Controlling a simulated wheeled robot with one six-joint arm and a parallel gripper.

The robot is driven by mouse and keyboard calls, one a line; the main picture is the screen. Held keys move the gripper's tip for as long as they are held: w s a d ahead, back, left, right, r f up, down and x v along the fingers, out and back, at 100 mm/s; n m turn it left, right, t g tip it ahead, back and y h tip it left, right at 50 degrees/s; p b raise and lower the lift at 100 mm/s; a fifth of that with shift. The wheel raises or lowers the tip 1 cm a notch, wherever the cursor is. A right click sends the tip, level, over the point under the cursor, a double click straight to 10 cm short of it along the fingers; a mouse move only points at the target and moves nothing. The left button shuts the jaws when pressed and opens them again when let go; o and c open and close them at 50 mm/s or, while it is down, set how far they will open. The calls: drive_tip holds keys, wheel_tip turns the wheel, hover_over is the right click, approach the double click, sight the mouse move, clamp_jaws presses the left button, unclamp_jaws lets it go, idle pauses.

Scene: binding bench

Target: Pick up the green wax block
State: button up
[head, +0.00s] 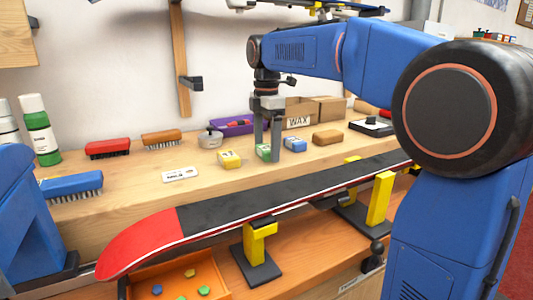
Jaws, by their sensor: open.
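The green wax block (263,152) lies on the wooden bench, with a pale label on it. My gripper (267,156) points straight down at it, with its fingers open. One finger stands just left of the block's middle and partly hides it; the other finger is at its right side. I cannot tell whether either finger touches the block. The block appears to rest on the bench top.
A yellow block (229,160) lies close on the left and a blue-and-white block (294,144) close on the right. Behind are a purple tray (231,127) and a WAX box (299,116). A red-and-black snowboard (260,205) on yellow supports lies in front.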

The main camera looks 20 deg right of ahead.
sight(267, 148)
drive_tip(key=shift+f, duration=0.2)
drive_tip(key=c, duration=1.1)
drive_tip(key=shift+c, duration=0.2)
wheel_tip(267, 148, up, 10)
drive_tip(key=o, duration=0.5)
drive_tip(key=c, duration=0.4)
drive_tip(key=shift+s, duration=0.15)
